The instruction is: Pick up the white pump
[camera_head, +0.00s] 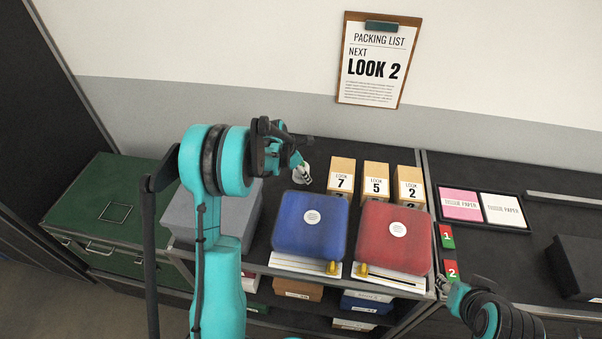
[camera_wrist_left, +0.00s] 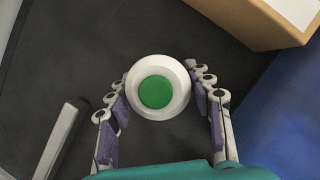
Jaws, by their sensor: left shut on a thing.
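The white pump (camera_wrist_left: 160,87) shows in the left wrist view as a round white thing with a green disc in its middle, seen end on. My left gripper (camera_wrist_left: 165,100) has its purple-padded fingers on either side of it and is shut on it. In the head view the left gripper (camera_head: 301,172) is over the dark table top, left of the box marked LOOK 7; the pump is too small to make out clearly there. My right gripper (camera_head: 446,287) is low at the right, by the table's front edge; its fingers are too small to read.
Boxes marked LOOK 7 (camera_head: 341,177), LOOK 5 (camera_head: 375,180) and LOOK 2 (camera_head: 409,186) stand behind a blue case (camera_head: 310,224) and a red case (camera_head: 393,237). A grey box (camera_head: 180,215) is at the left. A tissue paper tray (camera_head: 520,228) lies at the right.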

